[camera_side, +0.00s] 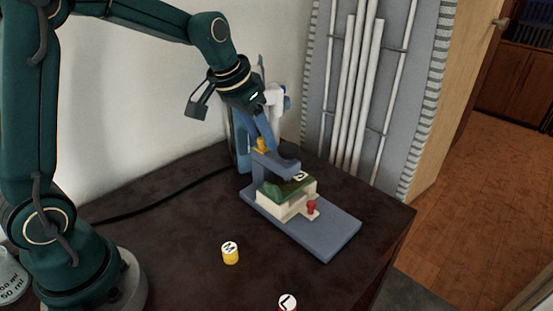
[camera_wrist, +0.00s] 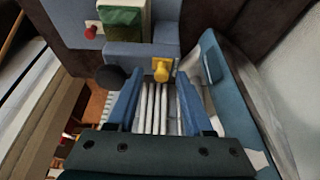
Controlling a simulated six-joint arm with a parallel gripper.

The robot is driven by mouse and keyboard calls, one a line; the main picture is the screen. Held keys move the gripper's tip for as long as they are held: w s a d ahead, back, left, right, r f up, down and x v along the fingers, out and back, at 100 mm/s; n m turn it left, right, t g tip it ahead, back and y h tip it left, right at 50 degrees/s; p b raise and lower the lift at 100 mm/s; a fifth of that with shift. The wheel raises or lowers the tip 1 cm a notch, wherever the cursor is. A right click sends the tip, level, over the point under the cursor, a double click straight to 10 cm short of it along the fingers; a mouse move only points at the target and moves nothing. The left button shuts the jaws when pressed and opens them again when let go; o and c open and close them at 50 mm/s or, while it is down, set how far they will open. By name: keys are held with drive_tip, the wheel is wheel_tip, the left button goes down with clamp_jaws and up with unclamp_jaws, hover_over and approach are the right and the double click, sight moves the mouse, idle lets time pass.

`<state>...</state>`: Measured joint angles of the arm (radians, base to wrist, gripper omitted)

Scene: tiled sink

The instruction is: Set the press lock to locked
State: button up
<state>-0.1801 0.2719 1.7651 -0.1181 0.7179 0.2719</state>
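The press (camera_side: 275,185) stands on a blue-grey base plate (camera_side: 330,232) on the dark tabletop. A blue-grey arm reaches over a cream block with a green top (camera_side: 287,190); the green top also shows in the wrist view (camera_wrist: 122,22). A small red knob (camera_side: 312,207) sits at the block's front. A yellow knob (camera_side: 262,146) is on the press's upper back; it also shows in the wrist view (camera_wrist: 161,70). I cannot tell which part is the lock. My gripper (camera_wrist: 158,84) is open, pointing down, with the yellow knob just beyond and between its blue fingertips.
A blue and white object (camera_side: 242,145) stands close behind the press. A yellow cap (camera_side: 230,256) and a red cap with a white top (camera_side: 288,302) are nearer the front. A dark cable runs along the wall. The tabletop left of the press is mostly clear.

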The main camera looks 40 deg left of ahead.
drive_tip(key=shift+v, duration=2.55)
drive_tip(key=s+d+r+m+t, duration=0.1)
drive_tip(key=s+d+r+t, duration=0.1)
drive_tip(key=s+d+r, duration=0.35)
drive_tip(key=s+f+n+g, duration=0.1)
drive_tip(key=s+f, duration=0.6)
drive_tip(key=s, duration=0.5)
drive_tip(key=shift+a+f, duration=0.2)
drive_tip(key=shift+a, duration=0.2)
